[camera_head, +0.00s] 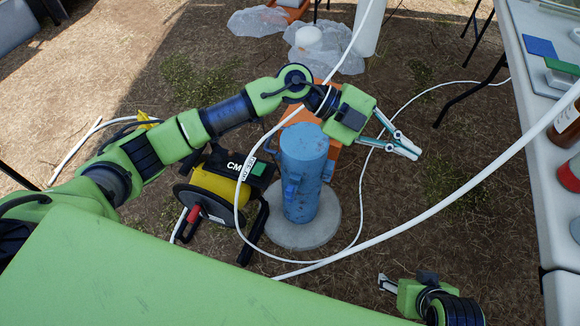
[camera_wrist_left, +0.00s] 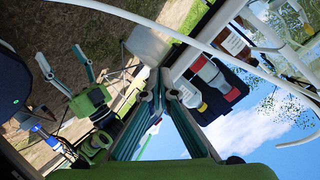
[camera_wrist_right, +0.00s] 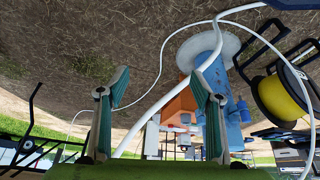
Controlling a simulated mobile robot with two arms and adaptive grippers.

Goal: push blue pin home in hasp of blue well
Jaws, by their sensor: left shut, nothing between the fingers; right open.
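The blue well (camera_head: 303,160) is an upright blue cylinder with a lid, standing on a round concrete pad (camera_head: 310,228). Its hasp (camera_head: 291,190) is on the side facing lower left. I cannot make out the blue pin apart from the hasp; small blue parts (camera_wrist_right: 240,110) show beside the well in the right wrist view. My left gripper (camera_head: 406,147) is shut and empty, to the right of the well and apart from it. My right gripper (camera_head: 385,284) is open and empty, at the lower right in the head view; it also shows in the left wrist view (camera_wrist_left: 68,70).
A yellow cable reel (camera_head: 218,185) on a black frame stands left of the well, close to the hasp side. An orange case (camera_head: 345,160) is behind the well. White hoses (camera_head: 460,188) cross the area. A table (camera_head: 530,130) with bottles stands at right.

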